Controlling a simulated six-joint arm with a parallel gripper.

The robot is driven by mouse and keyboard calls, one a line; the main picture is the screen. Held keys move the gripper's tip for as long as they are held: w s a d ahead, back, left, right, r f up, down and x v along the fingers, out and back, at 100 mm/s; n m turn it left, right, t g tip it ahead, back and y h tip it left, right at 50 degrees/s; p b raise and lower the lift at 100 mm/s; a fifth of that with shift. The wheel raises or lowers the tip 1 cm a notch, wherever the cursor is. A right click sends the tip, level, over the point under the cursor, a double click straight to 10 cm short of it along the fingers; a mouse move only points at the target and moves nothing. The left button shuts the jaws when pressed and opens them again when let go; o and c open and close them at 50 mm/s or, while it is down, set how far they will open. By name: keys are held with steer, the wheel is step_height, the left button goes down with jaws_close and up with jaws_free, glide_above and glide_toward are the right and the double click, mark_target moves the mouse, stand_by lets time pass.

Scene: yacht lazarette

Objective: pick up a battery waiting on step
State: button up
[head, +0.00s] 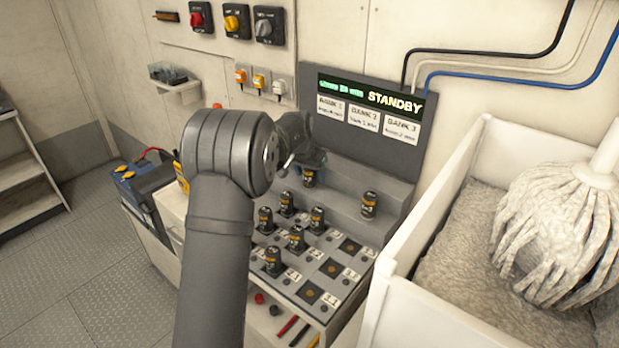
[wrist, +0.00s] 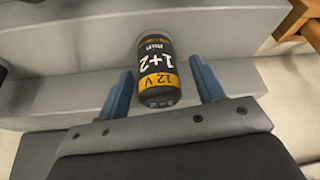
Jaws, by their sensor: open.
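A small black battery with a yellow band stands on the grey step (head: 340,200) in the head view (head: 309,178). The fingers are open, one on each side, with gaps to the battery. In the head view my gripper (head: 306,158) is just above and behind this battery, partly hidden by my arm. A second battery (head: 369,205) stands on the step to the right.
Several batteries (head: 297,238) stand in the checkered charging panel (head: 319,284) in front of the step; some cells are empty. A standby display board (head: 370,112) rises behind. A white bin (head: 425,318) with a mop (head: 562,232) is at right. A blue-grey battery box (head: 150,190) is left.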

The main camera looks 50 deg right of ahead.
steer(key=shift+d+f, duration=0.25)
steer(key=shift+f, duration=0.3)
steer(key=c, duration=1.2)
steer(key=shift+r, duration=0.1)
